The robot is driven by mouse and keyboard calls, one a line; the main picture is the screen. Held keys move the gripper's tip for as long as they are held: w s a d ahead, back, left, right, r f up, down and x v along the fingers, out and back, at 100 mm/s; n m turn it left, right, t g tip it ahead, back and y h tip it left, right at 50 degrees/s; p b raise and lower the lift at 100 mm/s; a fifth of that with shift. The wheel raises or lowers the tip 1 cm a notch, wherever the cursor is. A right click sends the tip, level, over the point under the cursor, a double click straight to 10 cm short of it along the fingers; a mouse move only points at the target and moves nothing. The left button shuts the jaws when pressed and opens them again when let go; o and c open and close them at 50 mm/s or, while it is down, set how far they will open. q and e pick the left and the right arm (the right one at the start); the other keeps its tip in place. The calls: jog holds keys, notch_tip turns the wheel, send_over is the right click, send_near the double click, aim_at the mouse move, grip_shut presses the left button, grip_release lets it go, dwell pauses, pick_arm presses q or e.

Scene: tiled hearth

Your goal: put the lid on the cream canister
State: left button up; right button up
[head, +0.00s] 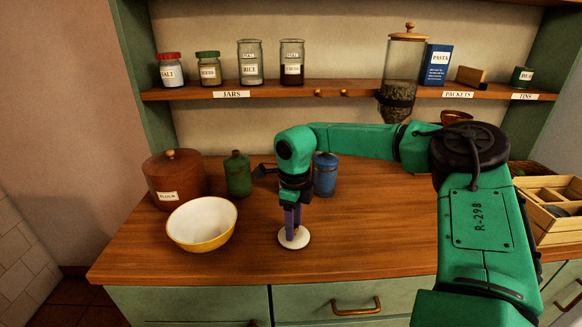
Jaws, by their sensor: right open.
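A round white lid (301,241) lies flat on the wooden counter, near the middle of its front part. My right gripper (293,227) points straight down over the lid, its fingertips at the lid's middle. It is open, and I cannot tell whether the fingers touch the lid. The fingers hide the lid's centre. I do not make out a cream canister; my right arm covers part of the counter behind the lid. My left gripper is out of view.
A yellow-rimmed bowl (202,223), a brown crock (176,180) and a green canister (238,174) stand left of my gripper. A blue canister (325,176) stands just behind it. A wooden crate (556,230) is at the right.

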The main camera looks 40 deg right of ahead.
dwell(0.4)
grip_shut()
jog(key=shift+r+p, duration=1.95)
jog(key=shift+r, duration=1.65)
jog(key=shift+f, duration=0.1)
